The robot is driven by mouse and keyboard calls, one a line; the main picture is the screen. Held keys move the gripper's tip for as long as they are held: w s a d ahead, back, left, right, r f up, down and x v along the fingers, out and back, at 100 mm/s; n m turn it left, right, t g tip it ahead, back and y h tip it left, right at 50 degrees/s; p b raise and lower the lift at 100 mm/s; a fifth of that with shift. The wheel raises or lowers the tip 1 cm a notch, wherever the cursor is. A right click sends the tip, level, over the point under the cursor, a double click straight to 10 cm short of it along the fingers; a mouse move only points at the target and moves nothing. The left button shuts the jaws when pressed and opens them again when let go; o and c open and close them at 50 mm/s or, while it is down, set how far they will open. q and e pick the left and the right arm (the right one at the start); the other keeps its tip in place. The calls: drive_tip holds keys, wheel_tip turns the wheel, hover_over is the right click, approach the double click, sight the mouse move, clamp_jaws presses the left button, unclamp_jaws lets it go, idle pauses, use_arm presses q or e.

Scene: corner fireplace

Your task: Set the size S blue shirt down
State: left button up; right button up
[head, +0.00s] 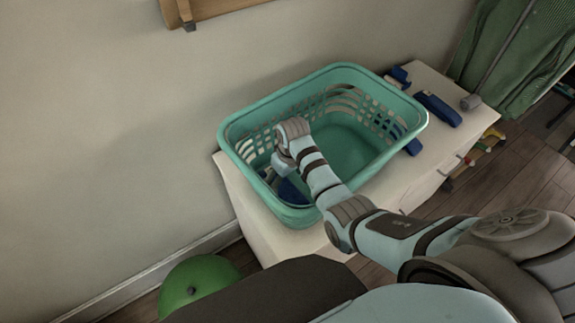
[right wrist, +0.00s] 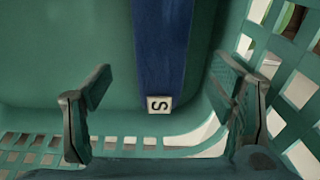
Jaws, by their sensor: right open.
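The folded blue shirt (right wrist: 160,50) with a white tag marked S lies in the teal laundry basket (head: 330,77). In the head view a dark blue part of it (head: 291,191) shows low in the basket's near left part, partly hidden by my right arm. My right gripper (right wrist: 162,82) reaches down into the basket. Its two fingers are open and apart, one on each side of the shirt's tagged end, with clear gaps to it. In the head view my wrist and arm hide much of the gripper. My left gripper is not in view.
The basket stands on a white cabinet (head: 455,143). Several blue folded items, one of them (head: 437,110) at the right, lie on the cabinet beside the basket. A green ball (head: 198,284) is on the floor at lower left. A green curtain (head: 512,55) hangs at upper right.

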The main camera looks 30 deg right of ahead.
sight(289, 190)
wheel_tip(289, 190, up, 10)
drive_tip(key=s, duration=0.1)
drive_tip(key=shift+d, duration=0.15)
drive_tip(key=shift+f, duration=0.1)
